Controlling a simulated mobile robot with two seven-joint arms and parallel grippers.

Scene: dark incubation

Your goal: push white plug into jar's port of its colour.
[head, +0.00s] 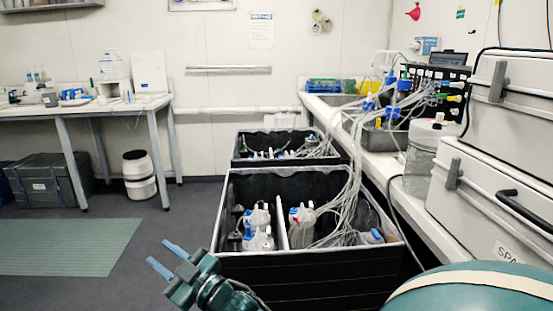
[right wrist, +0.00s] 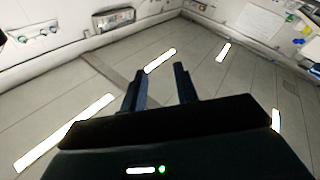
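Jars with white and blue tops stand in the near black crate (head: 320,267). One jar (head: 257,232) is in its left compartment and another jar (head: 301,225) is right of the divider. Clear tubes (head: 346,197) run from the crates up to a rack of coloured connectors (head: 440,88) on the right bench. I cannot single out the white plug or the ports' colours at this size. My right gripper (head: 167,257) is open and empty, in front of and left of the near crate. Its two fingers stand apart in the right wrist view (right wrist: 161,88). My left gripper is not in view.
A second black crate (head: 243,162) stands behind the near one. White cases (head: 480,190) and a clear canister (head: 420,155) crowd the right bench. A green mat (head: 70,247) lies on open floor at left. A white bucket (head: 139,175) stands by the left bench.

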